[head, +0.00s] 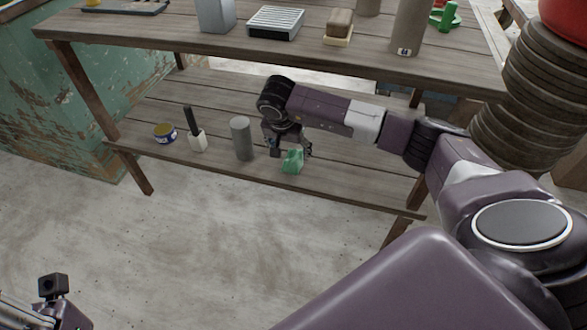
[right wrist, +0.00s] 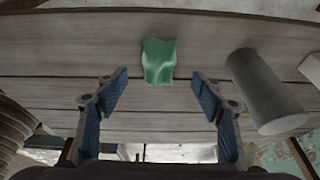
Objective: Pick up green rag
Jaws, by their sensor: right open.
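The green rag (head: 292,161) is a small crumpled cloth on the lower shelf, near its front edge. In the right wrist view the rag (right wrist: 159,62) lies beyond the fingertips, roughly centred between them. My right gripper (right wrist: 160,93) is open and empty, with blue pads on both fingers, and does not touch the rag.
A grey cylinder (head: 242,138) stands just left of the rag. A white holder with a black handle (head: 196,138) and a small tin (head: 165,133) stand further left. Shelf to the right of the rag is clear.

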